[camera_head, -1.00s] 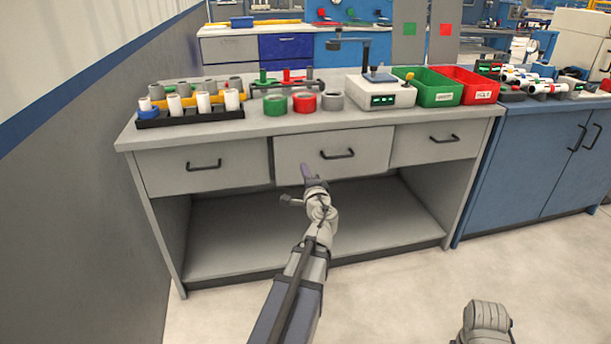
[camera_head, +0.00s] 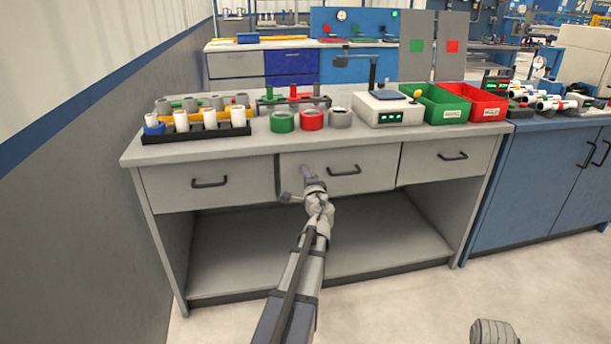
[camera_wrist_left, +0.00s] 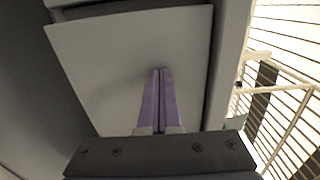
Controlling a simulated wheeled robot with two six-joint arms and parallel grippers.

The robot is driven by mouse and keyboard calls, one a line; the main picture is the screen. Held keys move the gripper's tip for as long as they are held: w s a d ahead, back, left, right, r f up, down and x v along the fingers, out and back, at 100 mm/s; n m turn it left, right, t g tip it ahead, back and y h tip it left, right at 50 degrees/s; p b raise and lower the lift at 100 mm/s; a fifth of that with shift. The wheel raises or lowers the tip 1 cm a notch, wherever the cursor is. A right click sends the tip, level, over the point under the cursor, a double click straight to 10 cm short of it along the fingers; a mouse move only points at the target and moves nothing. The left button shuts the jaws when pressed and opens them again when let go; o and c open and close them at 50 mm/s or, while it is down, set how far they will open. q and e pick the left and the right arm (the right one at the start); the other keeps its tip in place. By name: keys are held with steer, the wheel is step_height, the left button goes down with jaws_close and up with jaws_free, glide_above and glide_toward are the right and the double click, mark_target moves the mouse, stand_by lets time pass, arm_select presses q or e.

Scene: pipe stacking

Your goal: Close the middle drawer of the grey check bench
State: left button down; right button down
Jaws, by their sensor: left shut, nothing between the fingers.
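The grey check bench (camera_head: 200,150) has three drawers in a row under its top. The middle drawer (camera_head: 370,172) has a grey front with a black bar handle (camera_head: 344,171); its front seems to stand slightly proud, with a dark gap at its left edge. My left gripper (camera_head: 305,170) is shut and empty, its purple fingers at the left part of this front, left of the handle. In the left wrist view the shut fingers (camera_wrist_left: 159,72) point at the plain drawer front (camera_wrist_left: 110,60). I cannot tell if they touch it.
The left drawer (camera_head: 165,190) and right drawer (camera_head: 425,165) look flush. A pipe rack (camera_head: 200,133), coloured rings (camera_head: 312,120), a tester (camera_head: 388,108), a green bin (camera_head: 445,112) and a red bin (camera_head: 483,108) stand on top. The lower shelf (camera_head: 240,260) is bare.

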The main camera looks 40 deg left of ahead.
arm_select(q)
steer(key=shift+x, duration=1.25)
steer(key=v, duration=1.4)
steer(key=shift+s+d, duration=0.25)
steer(key=shift+s, duration=0.05)
